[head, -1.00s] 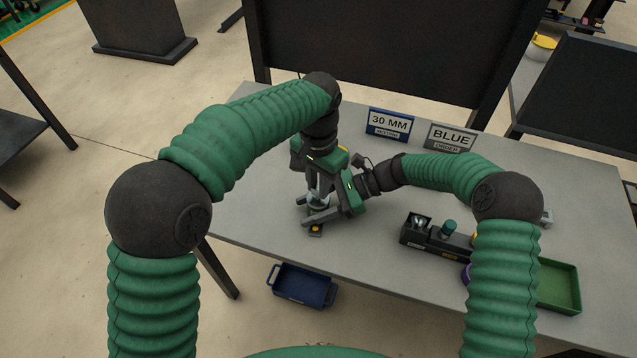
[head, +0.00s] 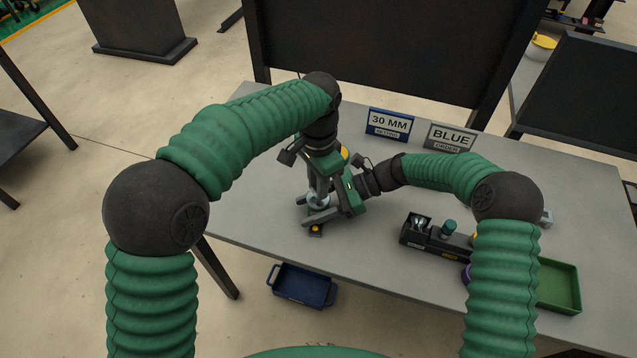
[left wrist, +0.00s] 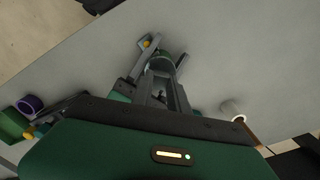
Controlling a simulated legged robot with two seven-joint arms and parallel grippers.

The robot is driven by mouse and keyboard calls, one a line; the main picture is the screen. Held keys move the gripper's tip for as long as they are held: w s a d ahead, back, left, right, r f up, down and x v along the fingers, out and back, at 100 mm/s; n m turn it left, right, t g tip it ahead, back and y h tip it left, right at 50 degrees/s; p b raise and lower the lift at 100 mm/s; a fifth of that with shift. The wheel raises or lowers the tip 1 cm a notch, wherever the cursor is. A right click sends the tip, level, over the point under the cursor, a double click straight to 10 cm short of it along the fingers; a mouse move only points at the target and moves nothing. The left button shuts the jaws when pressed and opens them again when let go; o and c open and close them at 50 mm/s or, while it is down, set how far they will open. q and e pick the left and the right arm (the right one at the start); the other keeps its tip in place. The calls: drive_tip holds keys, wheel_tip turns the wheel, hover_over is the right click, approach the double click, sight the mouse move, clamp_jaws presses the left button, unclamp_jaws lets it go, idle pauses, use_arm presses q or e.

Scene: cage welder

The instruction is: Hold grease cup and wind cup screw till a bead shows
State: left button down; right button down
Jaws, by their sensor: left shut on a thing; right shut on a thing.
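The grease cup (head: 319,203) is a small pale metallic piece standing between my two grippers on the table, left of its middle. My left gripper (head: 318,196) points down from above and is shut on the screw at the top of the cup. In the left wrist view its fingers (left wrist: 163,88) reach down to the piece (left wrist: 160,64). My right gripper (head: 325,213) comes in low from the right and is shut around the cup's body. The fingers hide much of the cup, and I cannot make out a bead of grease.
A dark fixture (head: 436,236) with a green knob stands right of the grippers, near a green tray (head: 558,286). Two signs, "30 MM" (head: 390,125) and "BLUE" (head: 450,137), stand behind. A blue bin (head: 302,285) sits below the table's front edge. The tabletop's left part is clear.

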use_arm(q)
drive_tip(key=c, duration=1.3)
unclamp_jaws()
wheel_tip(320, 180, up, 12)
drive_tip(key=shift+f, duration=0.1)
